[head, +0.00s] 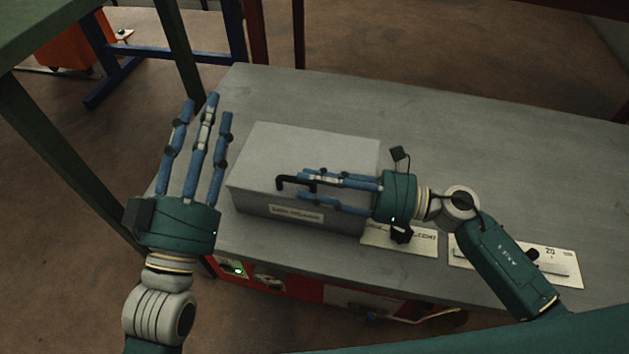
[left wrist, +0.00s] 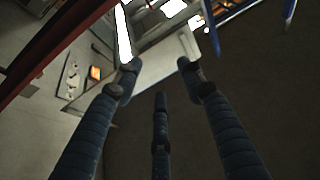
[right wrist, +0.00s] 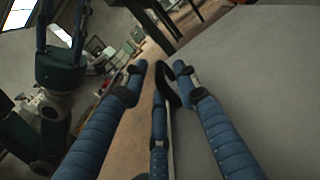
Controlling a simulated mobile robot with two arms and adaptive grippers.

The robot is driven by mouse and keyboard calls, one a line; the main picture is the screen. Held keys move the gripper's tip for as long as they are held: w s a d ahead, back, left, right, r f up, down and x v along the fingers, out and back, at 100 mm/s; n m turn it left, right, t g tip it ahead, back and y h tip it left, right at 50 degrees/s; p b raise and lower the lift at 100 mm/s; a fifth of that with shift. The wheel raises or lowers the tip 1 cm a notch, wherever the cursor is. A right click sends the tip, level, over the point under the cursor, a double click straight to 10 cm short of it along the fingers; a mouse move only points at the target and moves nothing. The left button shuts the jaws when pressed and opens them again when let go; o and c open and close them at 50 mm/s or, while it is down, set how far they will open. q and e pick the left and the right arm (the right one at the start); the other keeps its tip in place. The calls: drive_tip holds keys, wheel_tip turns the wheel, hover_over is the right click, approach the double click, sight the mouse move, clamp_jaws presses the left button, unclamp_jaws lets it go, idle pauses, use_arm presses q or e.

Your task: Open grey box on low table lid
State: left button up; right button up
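The grey box (head: 308,150) sits shut on the low table, with a label on its front side. A black handle (head: 295,182) stands out near the lid's front edge; it also shows in the right wrist view (right wrist: 167,85). My right gripper (head: 305,188) reaches from the right over the lid. Its fingers are nearly straight and apart, with the handle between or just beside their tips; firm contact does not show. My left gripper (head: 207,105) is open and empty, fingers pointing up, beside the box's left end. The left wrist view shows nothing between its fingers (left wrist: 160,75).
The grey low table (head: 470,130) is clear behind and to the right of the box. Two white labelled plates (head: 400,238) (head: 515,262) lie along its front edge. A green frame post (head: 75,165) stands to the left, near my left arm.

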clamp_jaws()
drive_tip(key=shift+r, duration=0.1)
